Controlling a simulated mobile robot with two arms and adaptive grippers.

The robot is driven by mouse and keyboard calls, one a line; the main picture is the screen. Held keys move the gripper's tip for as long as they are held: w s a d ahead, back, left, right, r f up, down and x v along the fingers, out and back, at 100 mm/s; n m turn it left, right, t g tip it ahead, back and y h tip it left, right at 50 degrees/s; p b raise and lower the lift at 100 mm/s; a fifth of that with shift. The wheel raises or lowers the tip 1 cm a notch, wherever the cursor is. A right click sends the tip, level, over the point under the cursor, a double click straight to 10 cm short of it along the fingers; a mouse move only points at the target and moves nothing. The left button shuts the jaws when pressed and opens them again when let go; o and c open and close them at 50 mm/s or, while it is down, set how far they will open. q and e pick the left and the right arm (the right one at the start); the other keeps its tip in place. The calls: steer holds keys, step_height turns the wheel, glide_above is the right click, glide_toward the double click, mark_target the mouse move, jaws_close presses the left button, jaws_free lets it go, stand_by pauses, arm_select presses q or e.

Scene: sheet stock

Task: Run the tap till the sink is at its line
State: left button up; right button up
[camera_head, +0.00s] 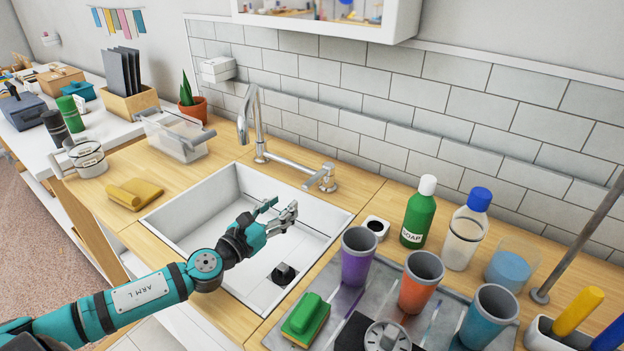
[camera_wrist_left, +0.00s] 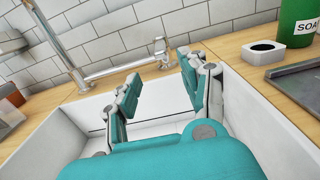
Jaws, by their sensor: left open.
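The white sink (camera_head: 190,213) is set in the wooden counter, with a thin dark line along its inner walls. Its bare floor shows around a black plug (camera_head: 283,273); I see no water in it. The chrome tap (camera_head: 243,122) stands behind the sink, with no stream under its spout. Its handle (camera_head: 327,178) is at the right end of the tap's bar. My left gripper (camera_head: 279,212) is open and empty over the sink, in front of the handle and apart from it. In the left wrist view the handle (camera_wrist_left: 160,48) shows beyond the gap between the fingers (camera_wrist_left: 160,90).
Right of the sink, a metal tray (camera_head: 345,297) holds several cups and a green sponge (camera_head: 306,316). A green soap bottle (camera_head: 418,215) and a blue-capped bottle (camera_head: 465,232) stand behind. A yellow cloth (camera_head: 134,194) lies left of the sink.

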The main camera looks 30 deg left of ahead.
mark_target(312, 180)
arm_select(q)
steer(key=w, duration=0.2)
steer(key=w+p, duration=0.1)
steer(key=w, duration=0.1)
steer(key=w+d, duration=0.1)
steer(key=w, duration=0.1)
steer(key=shift+w+r, duration=0.25)
steer(key=w, duration=0.3)
steer(key=w+p, duration=0.1)
steer(key=w, duration=0.1)
steer(key=shift+w+d+f, duration=0.1)
steer(key=shift+d+f, duration=0.1)
steer(key=shift+d, duration=0.1)
steer(key=shift+w+d, duration=0.1)
steer(key=shift+w, duration=0.25)
arm_select(e)
steer(key=shift+w+d+r, duration=0.2)
steer(key=shift+w+r, duration=0.2)
steer(key=shift+r, duration=0.2)
steer(key=shift+w+d+r, duration=0.15)
steer(key=shift+w+r, duration=0.2)
steer(key=shift+r, duration=0.2)
arm_select(q)
steer(key=c, duration=0.9)
jaws_close()
arm_select(e)
steer(key=shift+a, duration=0.1)
steer(key=shift+a, duration=0.1)
